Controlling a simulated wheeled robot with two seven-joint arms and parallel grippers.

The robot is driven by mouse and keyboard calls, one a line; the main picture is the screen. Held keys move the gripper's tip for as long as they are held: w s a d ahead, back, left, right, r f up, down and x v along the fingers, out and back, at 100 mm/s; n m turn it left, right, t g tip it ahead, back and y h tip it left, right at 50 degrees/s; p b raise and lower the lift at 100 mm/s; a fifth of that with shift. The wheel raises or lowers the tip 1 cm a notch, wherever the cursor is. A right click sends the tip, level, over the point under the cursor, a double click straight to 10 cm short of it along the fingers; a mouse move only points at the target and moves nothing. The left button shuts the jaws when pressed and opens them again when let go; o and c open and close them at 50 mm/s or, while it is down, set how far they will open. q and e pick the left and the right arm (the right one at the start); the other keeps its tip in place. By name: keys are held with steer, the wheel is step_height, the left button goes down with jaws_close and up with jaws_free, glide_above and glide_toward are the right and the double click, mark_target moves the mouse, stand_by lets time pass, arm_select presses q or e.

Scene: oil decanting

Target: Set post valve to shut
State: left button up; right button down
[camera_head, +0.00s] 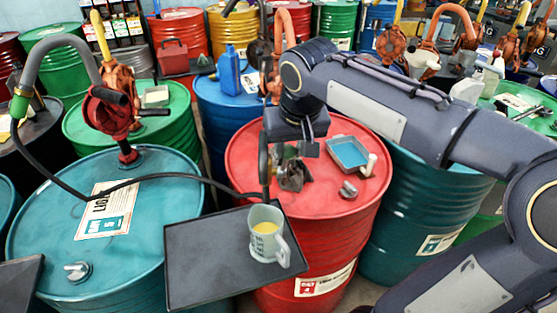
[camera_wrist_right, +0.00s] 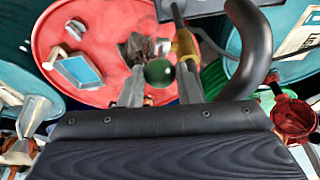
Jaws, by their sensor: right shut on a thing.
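The post valve (camera_head: 264,165) stands above the red drum, at the end of the black hose. In the wrist view its brass body (camera_wrist_right: 184,45) shows, with a green ball knob (camera_wrist_right: 158,72) beside it. My right gripper (camera_head: 298,148) reaches in from the right above the red drum. In the wrist view its two fingers (camera_wrist_right: 161,82) stand on either side of the green knob and are shut on it. The lever behind the knob is mostly hidden, so the valve's setting cannot be told. My left gripper is not in view.
A dark tray (camera_head: 195,265) in front holds a clear jug (camera_head: 266,232) with yellow liquid, close below the valve. The red drum (camera_head: 245,165) carries a blue-filled pan (camera_head: 348,152) and a metal bung (camera_head: 348,190). The hose (camera_head: 120,186) crosses the teal drum (camera_head: 150,250).

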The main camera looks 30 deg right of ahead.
steer(key=s+a+f+t+h+b, duration=0.2)
steer(key=f+t+b, duration=0.3)
steer(key=b, duration=1.3)
steer(key=s+a+f+n+t+h+b, duration=0.1)
steer(key=s+f+t+h+b, duration=0.3)
steer(key=b, duration=1.5)
steer(key=shift+s+a+f+t+h+b, duration=0.15)
steer(key=shift+a+f+t+h+b, duration=0.35)
steer(key=shift+t, duration=1.3)
steer(key=shift+d+f, duration=0.1)
steer(key=shift+f, duration=0.05)
steer(key=c, duration=1.3)
jaws_free()
steer(key=shift+c, duration=0.2)
steer(key=p+v, duration=0.2)
steer(key=v, duration=0.5)
steer(key=shift+s, duration=0.4)
